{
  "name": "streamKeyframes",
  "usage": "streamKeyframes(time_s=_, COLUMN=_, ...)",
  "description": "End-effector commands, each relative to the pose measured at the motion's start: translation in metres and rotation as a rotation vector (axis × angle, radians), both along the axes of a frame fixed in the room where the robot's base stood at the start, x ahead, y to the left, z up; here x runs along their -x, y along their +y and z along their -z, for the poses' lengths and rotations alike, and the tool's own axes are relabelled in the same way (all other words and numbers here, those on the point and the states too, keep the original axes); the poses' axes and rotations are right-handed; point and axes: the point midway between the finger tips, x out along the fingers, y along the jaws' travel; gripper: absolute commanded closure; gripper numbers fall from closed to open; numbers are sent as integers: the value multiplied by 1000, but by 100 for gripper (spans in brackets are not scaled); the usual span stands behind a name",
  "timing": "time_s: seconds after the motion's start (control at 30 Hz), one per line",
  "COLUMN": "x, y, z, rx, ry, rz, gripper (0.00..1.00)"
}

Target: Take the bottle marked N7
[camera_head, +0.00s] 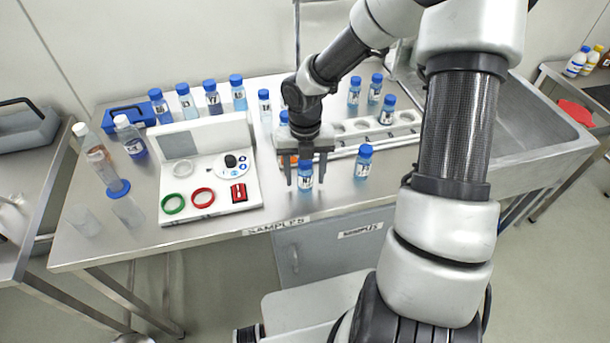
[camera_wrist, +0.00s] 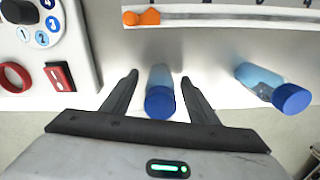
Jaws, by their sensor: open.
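The bottle marked N7 (camera_head: 305,176) is small and blue with a blue cap, and it stands upright near the front edge of the steel table. It also shows in the wrist view (camera_wrist: 160,92), between my two fingers. My gripper (camera_head: 305,180) is open and points down, with one finger on each side of this bottle. In the wrist view my gripper (camera_wrist: 158,85) shows a gap on both sides of the bottle. A similar blue-capped bottle (camera_head: 363,162) stands to its right, also seen in the wrist view (camera_wrist: 270,86); its label is too small to read.
A white panel (camera_head: 240,198) with a dial, rings and a red block lies to the left. A white numbered rack (camera_head: 402,121) lies behind. Several blue-capped bottles stand along the back, one marked Y7 (camera_head: 213,98). A sink (camera_head: 520,125) is at right.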

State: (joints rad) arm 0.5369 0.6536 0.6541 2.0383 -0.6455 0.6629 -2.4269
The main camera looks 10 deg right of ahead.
Motion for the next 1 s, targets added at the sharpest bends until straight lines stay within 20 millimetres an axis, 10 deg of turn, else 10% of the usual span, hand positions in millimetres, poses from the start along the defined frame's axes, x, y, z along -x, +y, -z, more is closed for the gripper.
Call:
streamKeyframes(time_s=0.1, x=0, y=0, z=-1, rx=0, ry=0, rz=0, gripper=48)
streamKeyframes(time_s=0.37, x=0, y=0, z=-1, rx=1, ry=0, rz=0, gripper=91)
streamKeyframes(time_s=0.67, x=-1, y=-1, z=-7, rx=1, ry=-2, rz=1, gripper=91)
streamKeyframes(time_s=1.0, x=-1, y=-1, z=-72, rx=2, ry=-5, rz=3, gripper=91)
